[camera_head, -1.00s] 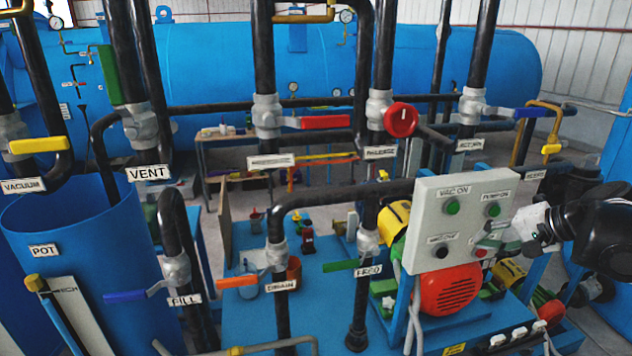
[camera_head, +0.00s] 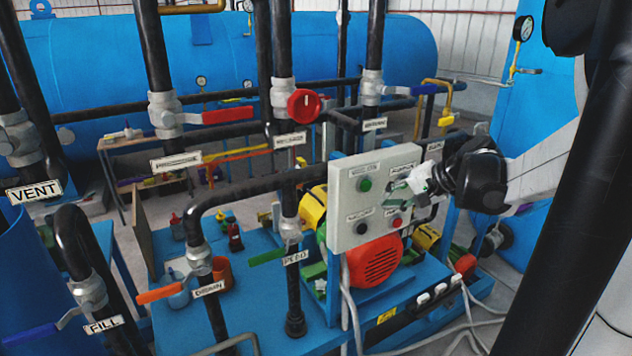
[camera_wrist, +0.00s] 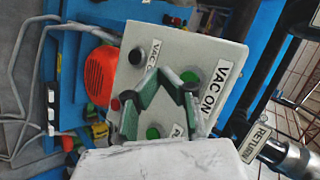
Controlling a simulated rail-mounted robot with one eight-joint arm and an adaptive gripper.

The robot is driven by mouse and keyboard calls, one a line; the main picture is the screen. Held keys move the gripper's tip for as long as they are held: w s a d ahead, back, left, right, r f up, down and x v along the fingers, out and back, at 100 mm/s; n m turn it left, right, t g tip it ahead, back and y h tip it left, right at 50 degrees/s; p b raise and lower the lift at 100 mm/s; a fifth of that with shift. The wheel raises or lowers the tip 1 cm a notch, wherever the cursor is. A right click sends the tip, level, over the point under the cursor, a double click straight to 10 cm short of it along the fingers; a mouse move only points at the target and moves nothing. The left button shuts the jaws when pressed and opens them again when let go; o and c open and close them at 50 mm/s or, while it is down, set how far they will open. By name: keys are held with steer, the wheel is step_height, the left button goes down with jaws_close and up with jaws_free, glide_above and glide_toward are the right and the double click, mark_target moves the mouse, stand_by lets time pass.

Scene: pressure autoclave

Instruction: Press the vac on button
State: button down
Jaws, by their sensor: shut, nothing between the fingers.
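The grey control panel (camera_head: 345,230) stands at the middle right in the head view. The green VAC ON button (camera_head: 364,184) is at its upper left. In the wrist view the panel (camera_wrist: 205,50) appears turned sideways. The VAC ON button (camera_wrist: 189,76) is there beside its label (camera_wrist: 215,88), just past the fingertips. My gripper (camera_head: 397,186) is in front of the panel's right half, right of the VAC ON button. Its green fingers (camera_wrist: 168,80) are shut and empty. Whether they touch the panel cannot be told. The second green button (camera_wrist: 153,132) shows between the finger links.
A black button (camera_head: 362,229) and a red button (camera_head: 397,222) sit low on the panel. A red motor cover (camera_head: 376,262) is below it. Black pipes with valves stand to the left, including one with a red knob (camera_head: 303,105). A RETURN-labelled pipe (camera_wrist: 255,142) is near my gripper.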

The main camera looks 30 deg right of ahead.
mark_target(366, 186)
steer(key=shift+w, duration=2.15)
steer(key=shift+w+d+b, duration=0.1)
steer(key=shift+b, duration=0.2)
steer(key=shift+w, duration=0.35)
